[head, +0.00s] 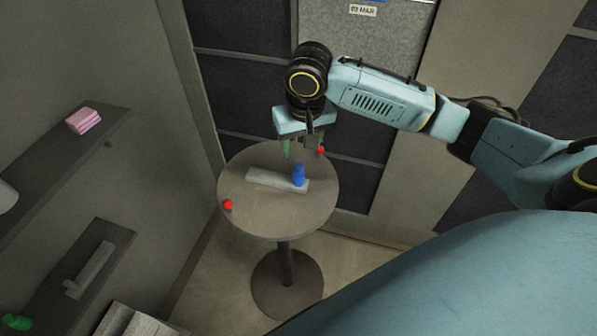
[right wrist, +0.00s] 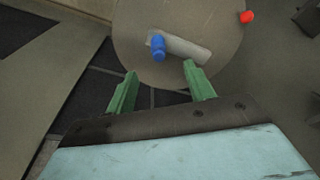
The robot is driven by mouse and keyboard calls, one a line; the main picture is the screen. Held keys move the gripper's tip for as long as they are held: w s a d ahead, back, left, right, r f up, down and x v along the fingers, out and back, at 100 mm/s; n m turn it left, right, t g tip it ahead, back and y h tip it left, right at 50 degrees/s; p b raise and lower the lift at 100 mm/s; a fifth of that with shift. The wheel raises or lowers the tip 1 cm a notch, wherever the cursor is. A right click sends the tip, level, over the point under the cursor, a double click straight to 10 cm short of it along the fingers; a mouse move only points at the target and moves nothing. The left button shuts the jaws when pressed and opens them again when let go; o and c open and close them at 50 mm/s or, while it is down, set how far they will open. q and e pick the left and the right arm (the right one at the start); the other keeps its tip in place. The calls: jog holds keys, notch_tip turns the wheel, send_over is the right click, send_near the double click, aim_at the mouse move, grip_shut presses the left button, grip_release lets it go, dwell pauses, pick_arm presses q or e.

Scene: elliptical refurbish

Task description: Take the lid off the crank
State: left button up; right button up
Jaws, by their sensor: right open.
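A pale grey bar (head: 262,180), which looks like the crank, lies flat on the round table (head: 265,220). A blue cylinder-shaped piece (head: 298,174) stands at the bar's right end in the head view. I cannot tell which part is the lid. The bar (right wrist: 185,48) and blue piece (right wrist: 158,46) also show in the right wrist view, beyond the fingertips. My right gripper (head: 303,150) points down over the table's far edge, apart from the bar. Its green fingers (right wrist: 159,72) are spread with nothing between them. My left gripper is out of view.
Shelves on the left hold a pink stack (head: 83,120), a grey bar (head: 92,268) and a green object (head: 16,322). Dark wall panels stand close behind the table.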

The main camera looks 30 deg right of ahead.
aim_at(299, 165)
jog(key=f, duration=0.2)
jog(key=w+f, duration=0.1)
jog(key=f, duration=0.2)
jog(key=d+f, duration=0.1)
jog(key=f, duration=0.1)
jog(key=shift+w+f+b, duration=0.15)
jog(key=shift+w+b, duration=0.05)
jog(key=shift+b, duration=0.15)
jog(key=shift+w+d+f, duration=0.1)
jog(key=shift+w+f, duration=0.15)
jog(key=shift+f, duration=0.6)
jog(key=shift+w+a+f, duration=0.1)
jog(key=shift+w+f, duration=0.2)
jog(key=shift+f, duration=0.6)
jog(key=shift+w+d+f, duration=0.1)
jog(key=shift+w+f, duration=0.15)
jog(key=shift+f, duration=0.6)
jog(key=c, duration=1)
jog(key=shift+r, duration=0.1)
